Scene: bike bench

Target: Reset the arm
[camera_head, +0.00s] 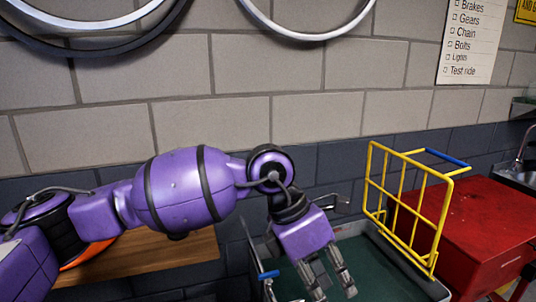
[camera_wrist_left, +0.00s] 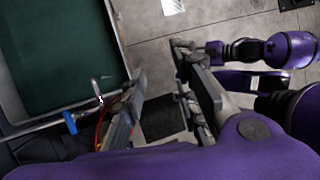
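My left arm (camera_head: 180,190) comes in from the left in the head view, stretched across the middle with its wrist bent down. My left gripper (camera_head: 328,280) points down over a green-floored tray, its two fingers apart with nothing seen between them. In the left wrist view the left gripper (camera_wrist_left: 163,110) also shows with spread fingers, dark floor between them. Another purple arm of mine (camera_wrist_left: 290,50) shows at the right of that view. Its end, apparently my right gripper (camera_wrist_left: 190,47), is partly hidden behind a left finger. Its finger state is unclear.
The green-floored tray (camera_head: 385,262) has a yellow wire frame (camera_head: 410,195) at its right side and a blue-ended handle (camera_head: 268,275) at its left. A red cabinet (camera_head: 490,225) stands right. A wooden bench top (camera_head: 150,258) lies below my arm. Wheels (camera_head: 310,36) hang on the wall.

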